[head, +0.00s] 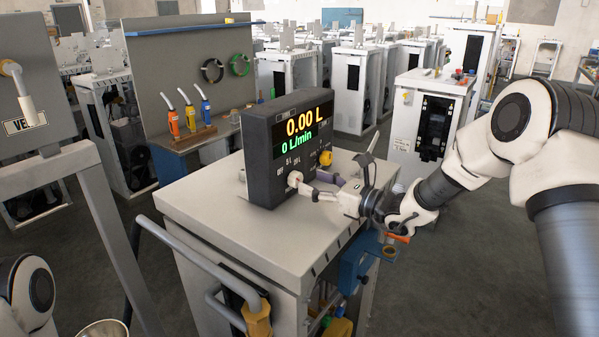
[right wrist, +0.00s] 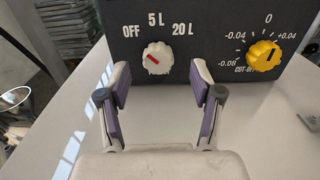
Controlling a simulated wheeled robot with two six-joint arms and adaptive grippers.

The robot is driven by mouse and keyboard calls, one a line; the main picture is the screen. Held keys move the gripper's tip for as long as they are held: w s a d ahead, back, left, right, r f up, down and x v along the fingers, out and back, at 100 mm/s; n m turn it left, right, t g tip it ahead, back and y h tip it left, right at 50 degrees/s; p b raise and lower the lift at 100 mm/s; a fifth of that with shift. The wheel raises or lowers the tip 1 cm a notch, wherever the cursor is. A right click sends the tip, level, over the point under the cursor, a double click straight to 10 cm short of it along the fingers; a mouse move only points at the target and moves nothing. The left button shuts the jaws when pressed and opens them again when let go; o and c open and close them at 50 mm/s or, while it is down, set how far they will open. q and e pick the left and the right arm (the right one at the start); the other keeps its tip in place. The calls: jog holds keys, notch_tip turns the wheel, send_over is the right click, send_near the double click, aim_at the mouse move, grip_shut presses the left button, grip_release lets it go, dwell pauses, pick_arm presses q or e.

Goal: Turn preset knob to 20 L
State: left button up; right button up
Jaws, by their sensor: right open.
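The preset knob (right wrist: 158,58) is white with a red mark, on the front of a dark meter box (head: 285,150). Labels OFF, 5 L and 20 L curve above it; the red mark points up and left, toward OFF. In the head view the knob (head: 294,179) shows at the box's lower left. The display (head: 303,125) reads 0.00 L and 0 L/min. My right gripper (right wrist: 160,85) is open, its purple-padded fingers on either side and just short of the knob in the wrist view. It reaches in from the right in the head view (head: 314,189). My left gripper is out of view.
A yellow cut-off knob (right wrist: 264,55) sits right of the white one, also seen in the head view (head: 325,158). The box stands on a light cabinet top (head: 240,240), clear in front.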

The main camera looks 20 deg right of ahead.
aim_at(299, 179)
jog(key=x, duration=0.3)
jog(key=p+x, duration=0.1)
jog(key=x, duration=0.1)
jog(key=shift+a+f, duration=0.25)
jog(key=shift+f, duration=0.1)
jog(key=shift+d, duration=0.15)
jog(key=shift+s+d+r, duration=0.15)
jog(key=shift+s+d, duration=0.05)
jog(key=shift+s, duration=0.05)
jog(key=shift+c, duration=1.3)
jog(key=shift+s+d, duration=0.1)
jog(key=shift+s, duration=0.1)
jog(key=c, duration=0.9)
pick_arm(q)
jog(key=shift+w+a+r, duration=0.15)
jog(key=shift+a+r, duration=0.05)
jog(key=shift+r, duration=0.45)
